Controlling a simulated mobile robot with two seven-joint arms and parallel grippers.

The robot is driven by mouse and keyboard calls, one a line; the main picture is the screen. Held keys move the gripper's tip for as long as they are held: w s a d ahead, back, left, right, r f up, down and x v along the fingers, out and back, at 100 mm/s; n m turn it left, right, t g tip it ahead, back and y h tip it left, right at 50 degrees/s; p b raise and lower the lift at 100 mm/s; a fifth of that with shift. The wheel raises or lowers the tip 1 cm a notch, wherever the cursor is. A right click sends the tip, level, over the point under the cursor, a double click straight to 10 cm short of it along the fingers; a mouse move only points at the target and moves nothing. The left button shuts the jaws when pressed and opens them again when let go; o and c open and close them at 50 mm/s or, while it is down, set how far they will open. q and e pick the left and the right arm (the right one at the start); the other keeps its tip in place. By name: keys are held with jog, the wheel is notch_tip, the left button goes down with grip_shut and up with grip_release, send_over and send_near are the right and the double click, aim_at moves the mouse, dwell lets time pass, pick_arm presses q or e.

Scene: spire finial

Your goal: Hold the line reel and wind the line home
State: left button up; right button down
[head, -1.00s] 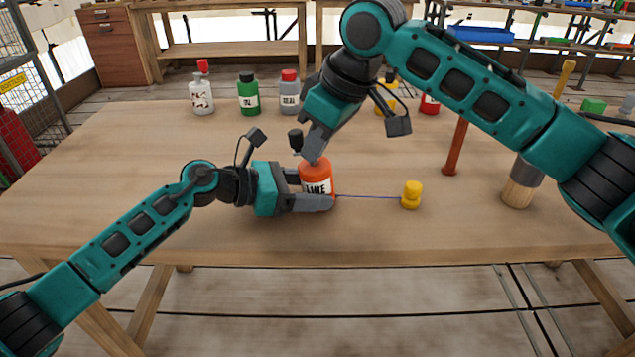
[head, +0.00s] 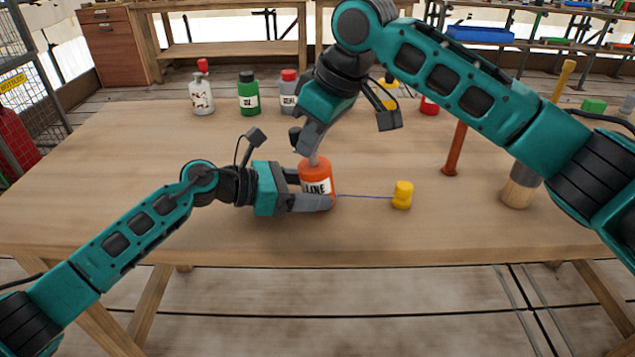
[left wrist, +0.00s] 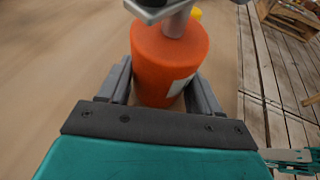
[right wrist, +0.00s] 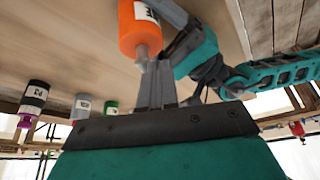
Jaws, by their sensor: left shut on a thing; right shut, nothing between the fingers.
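The line reel (head: 317,176) is an orange cylinder with a white LINE label, upright on the table. My left gripper (head: 312,196) is shut around its lower body; the left wrist view shows the reel (left wrist: 170,60) between both fingers. My right gripper (head: 308,152) is shut and empty, its tips at the grey crank or knob on top of the reel. The right wrist view shows the reel (right wrist: 137,28) just beyond those fingertips. A thin blue line (head: 365,196) runs from the reel to a small yellow bobbin-shaped weight (head: 402,195) on the table at the right.
Several bottles stand along the back edge, including a white one (head: 201,97), a green one (head: 248,95) and a grey one (head: 289,95). A red-brown post (head: 454,150) and a wooden-handled brush (head: 521,182) stand at the right. The table's front left is clear.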

jog(key=shift+s+a+r, duration=0.1)
jog(key=shift+a, duration=0.15)
notch_tip(320, 180, up, 7)
dwell(0.7)
jog(key=c, duration=1.8)
grip_release()
jog(key=shift+d, duration=0.1)
